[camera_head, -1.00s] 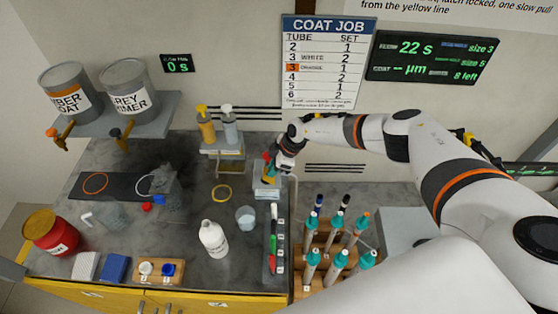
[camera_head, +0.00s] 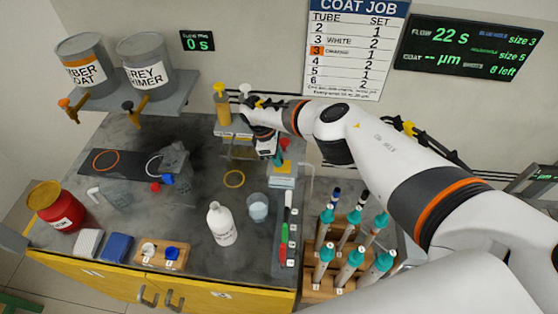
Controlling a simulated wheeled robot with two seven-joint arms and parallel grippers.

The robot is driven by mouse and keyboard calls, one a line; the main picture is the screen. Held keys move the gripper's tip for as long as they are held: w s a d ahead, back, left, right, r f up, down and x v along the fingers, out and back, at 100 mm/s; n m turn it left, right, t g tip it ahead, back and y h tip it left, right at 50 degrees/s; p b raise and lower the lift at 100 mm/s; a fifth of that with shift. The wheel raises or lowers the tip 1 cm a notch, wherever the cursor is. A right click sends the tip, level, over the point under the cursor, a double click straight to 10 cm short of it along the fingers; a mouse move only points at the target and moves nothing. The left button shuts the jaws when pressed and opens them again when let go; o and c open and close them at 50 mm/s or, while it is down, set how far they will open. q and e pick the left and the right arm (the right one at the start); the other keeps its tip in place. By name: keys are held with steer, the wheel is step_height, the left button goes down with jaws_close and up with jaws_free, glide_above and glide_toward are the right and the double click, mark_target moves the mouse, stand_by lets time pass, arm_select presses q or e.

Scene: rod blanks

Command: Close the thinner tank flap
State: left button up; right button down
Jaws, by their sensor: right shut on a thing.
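My right gripper (camera_head: 268,152) is at the back of the bench, beside the stand with the pump bottles. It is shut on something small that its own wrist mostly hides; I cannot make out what. A small see-through box with a tan tint (camera_head: 238,152), possibly the thinner tank, stands just left of the gripper under the pump bottles. Its flap is too small and covered to read as open or shut. My left gripper is not in view.
Pump bottles (camera_head: 222,106) stand behind the gripper. A pale box with teal and red parts (camera_head: 283,178) is close on its right. A rod rack (camera_head: 322,284), a white bottle (camera_head: 222,226) and a cup (camera_head: 257,207) are nearer. The bench's middle left is partly clear.

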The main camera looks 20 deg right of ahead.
steer(key=shift+f, duration=0.15)
stand_by(0.3)
steer(key=c, duration=1.3)
jaws_free()
steer(key=shift+w+a+r, duration=0.1)
steer(key=shift+a+r, duration=0.05)
steer(key=shift+r, duration=0.35)
steer(key=v, duration=1.1)
steer(key=shift+a+b, duration=0.2)
steer(key=shift+b, duration=0.25)
steer(key=shift+w+f, duration=0.1)
